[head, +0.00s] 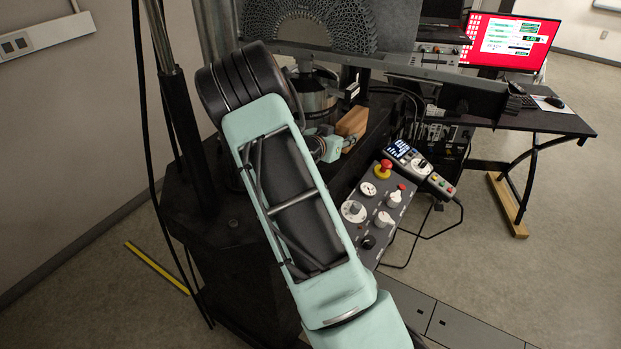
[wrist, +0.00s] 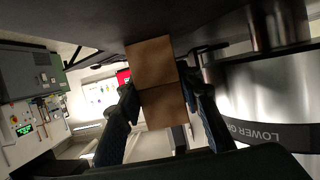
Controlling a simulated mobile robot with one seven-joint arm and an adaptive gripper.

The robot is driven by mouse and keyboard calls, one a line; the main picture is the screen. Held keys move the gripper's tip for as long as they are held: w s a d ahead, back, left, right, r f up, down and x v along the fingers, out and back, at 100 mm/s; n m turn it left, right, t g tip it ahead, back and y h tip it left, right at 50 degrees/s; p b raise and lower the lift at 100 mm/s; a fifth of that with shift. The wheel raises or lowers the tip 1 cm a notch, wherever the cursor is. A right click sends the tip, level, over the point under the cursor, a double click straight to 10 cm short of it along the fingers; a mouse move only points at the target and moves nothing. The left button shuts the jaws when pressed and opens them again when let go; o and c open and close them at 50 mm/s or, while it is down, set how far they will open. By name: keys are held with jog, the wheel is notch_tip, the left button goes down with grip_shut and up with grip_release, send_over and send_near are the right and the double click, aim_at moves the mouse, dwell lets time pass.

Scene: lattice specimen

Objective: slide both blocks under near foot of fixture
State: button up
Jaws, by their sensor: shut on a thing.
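Two tan wooden blocks show in the wrist view, a far one (wrist: 151,62) and a near one (wrist: 163,106), touching along a dark seam. My gripper (wrist: 166,104) has its black fingers on either side of the near block and is shut on it. The far block's end meets a dark flat surface at the top of the wrist view. In the head view one wooden block (head: 352,122) shows beside my gripper (head: 338,146), below the fixture's long grey beam (head: 400,73). My arm partly hides the gripper there, and the fixture's near foot cannot be made out clearly.
A metal cylinder (head: 312,97) stands close to the gripper; it also fills the right of the wrist view (wrist: 265,90). A control panel (head: 377,207) with knobs and a red button is at lower right. A desk (head: 550,118) with a red monitor (head: 512,43) stands beyond.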

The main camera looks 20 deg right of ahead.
jog(key=shift+w+d, duration=0.5)
jog(key=shift+d, duration=0.3)
jog(key=shift+w+d, duration=0.55)
jog(key=shift+d, duration=0.25)
jog(key=shift+w+d, duration=0.5)
jog(key=shift+d, duration=0.3)
